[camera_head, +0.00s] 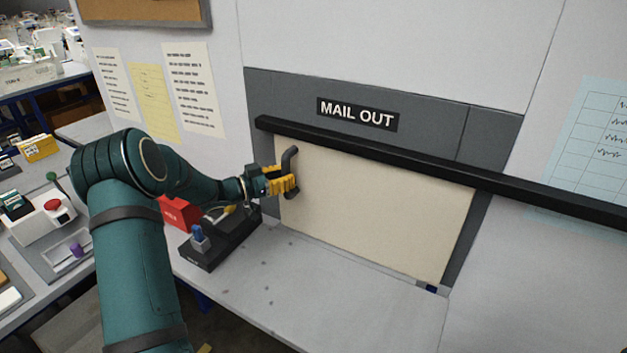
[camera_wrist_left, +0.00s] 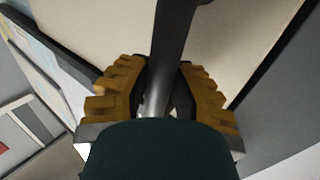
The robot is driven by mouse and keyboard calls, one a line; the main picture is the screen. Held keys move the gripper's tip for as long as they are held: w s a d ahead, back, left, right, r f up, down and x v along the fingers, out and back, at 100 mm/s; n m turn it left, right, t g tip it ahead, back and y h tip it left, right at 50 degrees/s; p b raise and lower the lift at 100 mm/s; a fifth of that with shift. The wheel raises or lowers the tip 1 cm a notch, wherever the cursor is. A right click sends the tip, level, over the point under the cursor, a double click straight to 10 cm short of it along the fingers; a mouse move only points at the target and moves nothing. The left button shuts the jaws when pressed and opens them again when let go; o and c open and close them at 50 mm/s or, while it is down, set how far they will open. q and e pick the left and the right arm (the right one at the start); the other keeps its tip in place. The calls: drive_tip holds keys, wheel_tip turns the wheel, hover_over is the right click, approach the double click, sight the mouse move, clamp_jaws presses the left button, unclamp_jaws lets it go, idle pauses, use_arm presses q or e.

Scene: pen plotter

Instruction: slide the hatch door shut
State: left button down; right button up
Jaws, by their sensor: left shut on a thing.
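The hatch door (camera_head: 375,205) is a cream panel in a grey frame under a "MAIL OUT" sign (camera_head: 357,114). It hangs below a black rail (camera_head: 400,158) and covers most of the framed area; a narrow dark grey strip shows at its right side. A dark handle (camera_head: 290,160) stands on the door's left part. My left gripper (camera_head: 279,181), with yellow fingers, is shut on the handle. In the left wrist view the handle (camera_wrist_left: 172,45) runs between the two fingers (camera_wrist_left: 158,95), with the cream door (camera_wrist_left: 110,25) behind. My right gripper is not in view.
A grey counter (camera_head: 300,285) runs below the hatch. A black device (camera_head: 220,240) and a red box (camera_head: 178,212) stand on it beneath my left forearm. A small dark blue item (camera_head: 431,288) lies by the door's lower right corner. Papers (camera_head: 193,88) hang on the left wall.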

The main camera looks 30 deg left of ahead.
use_arm(q)
drive_tip(key=shift+a+r, duration=0.1)
drive_tip(key=shift+a, duration=1.8)
drive_tip(key=c, duration=0.8)
unclamp_jaws()
drive_tip(key=shift+a, duration=0.15)
drive_tip(key=v, duration=1.2)
